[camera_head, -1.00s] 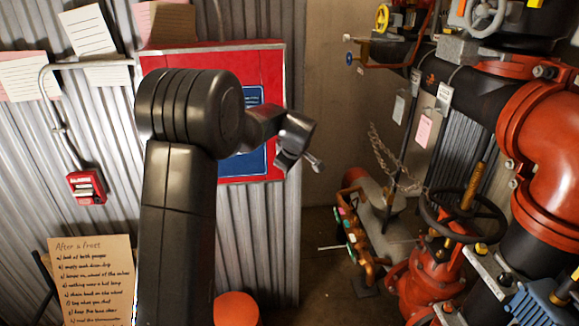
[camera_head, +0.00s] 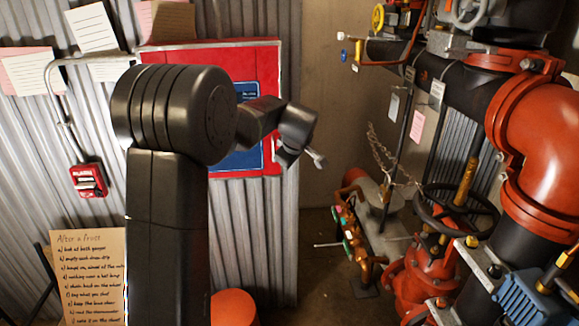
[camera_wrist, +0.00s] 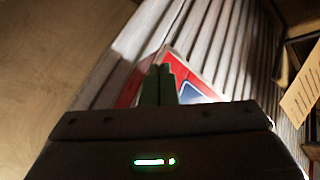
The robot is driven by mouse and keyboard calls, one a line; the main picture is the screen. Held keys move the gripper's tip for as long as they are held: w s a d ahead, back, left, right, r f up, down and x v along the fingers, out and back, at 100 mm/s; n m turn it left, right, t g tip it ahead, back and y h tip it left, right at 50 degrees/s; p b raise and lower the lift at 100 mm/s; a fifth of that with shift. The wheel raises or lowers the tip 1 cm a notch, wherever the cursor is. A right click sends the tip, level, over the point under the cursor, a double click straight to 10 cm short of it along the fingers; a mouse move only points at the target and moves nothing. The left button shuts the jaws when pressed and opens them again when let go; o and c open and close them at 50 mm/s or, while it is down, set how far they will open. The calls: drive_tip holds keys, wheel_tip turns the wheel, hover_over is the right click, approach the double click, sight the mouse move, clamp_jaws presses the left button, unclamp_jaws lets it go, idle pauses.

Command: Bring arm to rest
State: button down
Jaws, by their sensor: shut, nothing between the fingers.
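My arm stands raised in the left middle of the head view, in front of the corrugated wall and a red cabinet. My gripper (camera_head: 317,160) is at the end of the bent forearm, in the air right of the cabinet. In the wrist view my gripper (camera_wrist: 158,72) shows two fingers close together, shut and empty. They point towards the red cabinet (camera_wrist: 180,62) with its blue panel. No object is in the fingers.
The red cabinet (camera_head: 220,60) is behind my arm. A red alarm box (camera_head: 88,181) and a handwritten board (camera_head: 90,275) are at left. A black handwheel (camera_head: 458,208), a large red pipe (camera_head: 545,140) and a chain (camera_head: 385,155) are at right. Open floor (camera_head: 318,270) lies between.

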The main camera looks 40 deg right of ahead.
drive_tip(key=s+r, duration=0.4)
drive_tip(key=r, duration=0.1)
drive_tip(key=shift+r+b, duration=0.3)
drive_tip(key=shift+b, duration=0.1)
drive_tip(key=shift+f, duration=0.1)
